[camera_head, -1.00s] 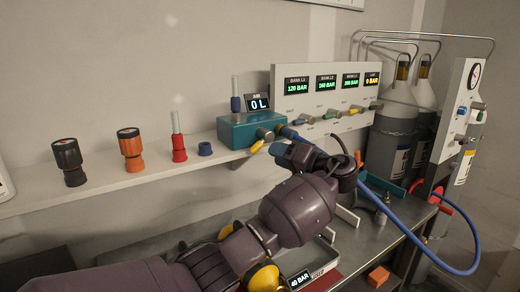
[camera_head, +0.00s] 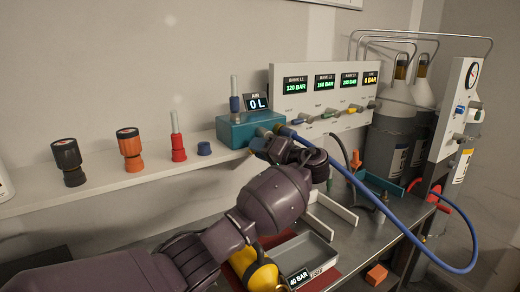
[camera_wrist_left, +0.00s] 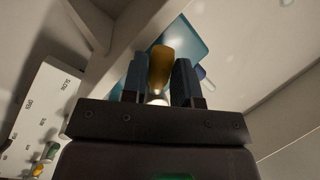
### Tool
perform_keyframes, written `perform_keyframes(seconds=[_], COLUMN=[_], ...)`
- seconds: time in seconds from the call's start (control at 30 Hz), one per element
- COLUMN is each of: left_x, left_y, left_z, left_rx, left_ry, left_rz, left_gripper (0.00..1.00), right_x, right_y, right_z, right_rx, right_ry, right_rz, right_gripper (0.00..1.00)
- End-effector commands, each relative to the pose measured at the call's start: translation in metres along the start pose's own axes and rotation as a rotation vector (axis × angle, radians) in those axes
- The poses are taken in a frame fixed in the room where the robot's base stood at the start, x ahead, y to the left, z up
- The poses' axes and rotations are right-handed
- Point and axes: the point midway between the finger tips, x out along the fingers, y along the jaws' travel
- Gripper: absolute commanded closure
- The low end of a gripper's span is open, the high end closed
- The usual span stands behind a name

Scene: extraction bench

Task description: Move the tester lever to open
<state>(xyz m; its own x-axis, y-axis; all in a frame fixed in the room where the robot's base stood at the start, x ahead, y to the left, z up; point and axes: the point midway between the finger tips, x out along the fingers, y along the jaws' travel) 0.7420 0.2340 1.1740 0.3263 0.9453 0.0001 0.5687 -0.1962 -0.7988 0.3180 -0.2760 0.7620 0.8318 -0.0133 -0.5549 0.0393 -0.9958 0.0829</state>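The tester is a teal box (camera_head: 236,131) on the wall shelf, beside a small display reading "AIR 0 L" (camera_head: 257,102). Its yellow lever (camera_wrist_left: 161,68) shows in the left wrist view, between the two teal fingers of my left gripper (camera_wrist_left: 159,82). The fingers are apart, one on each side of the lever, with a narrow gap visible at least on the left. In the head view my left gripper (camera_head: 262,143) is at the front right of the teal box and hides the lever there. My right gripper is not in view.
A blue hose (camera_head: 368,190) arcs from the tester over the bench to the right. A panel with bank displays (camera_head: 325,95) and small levers stands right of the tester. Red (camera_head: 178,148), orange (camera_head: 131,148) and black (camera_head: 69,160) fittings stand left on the shelf. Grey cylinders (camera_head: 392,125) stand right.

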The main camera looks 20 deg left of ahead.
Motion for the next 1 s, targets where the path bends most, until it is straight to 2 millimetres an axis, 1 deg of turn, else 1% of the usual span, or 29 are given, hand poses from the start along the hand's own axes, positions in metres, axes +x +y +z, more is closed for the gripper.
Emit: perform_keyframes(seconds=[0.17,0.37,0.6,0.67,0.83,1.0], left_x=[0.000,-0.001,-0.003,-0.003,-0.004,-0.006], left_y=[0.001,0.004,0.013,0.015,0.019,0.022], left_z=[0.000,0.001,0.001,0.001,-0.001,-0.004], left_rx=[-0.003,-0.051,-0.194,-0.238,-0.359,-0.462], left_ry=[-0.001,-0.012,-0.043,-0.052,-0.077,-0.096], left_rz=[0.002,0.017,0.057,0.069,0.102,0.129], left_gripper=[0.96,0.96,0.96,0.96,0.96,0.96], right_x=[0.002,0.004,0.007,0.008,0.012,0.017], right_y=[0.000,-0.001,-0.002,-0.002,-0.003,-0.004], right_z=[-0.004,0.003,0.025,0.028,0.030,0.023], right_rx=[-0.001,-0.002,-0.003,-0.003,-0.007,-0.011], right_ry=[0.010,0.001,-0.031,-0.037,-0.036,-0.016], right_rz=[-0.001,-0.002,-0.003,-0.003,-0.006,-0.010], right_gripper=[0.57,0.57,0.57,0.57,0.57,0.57])
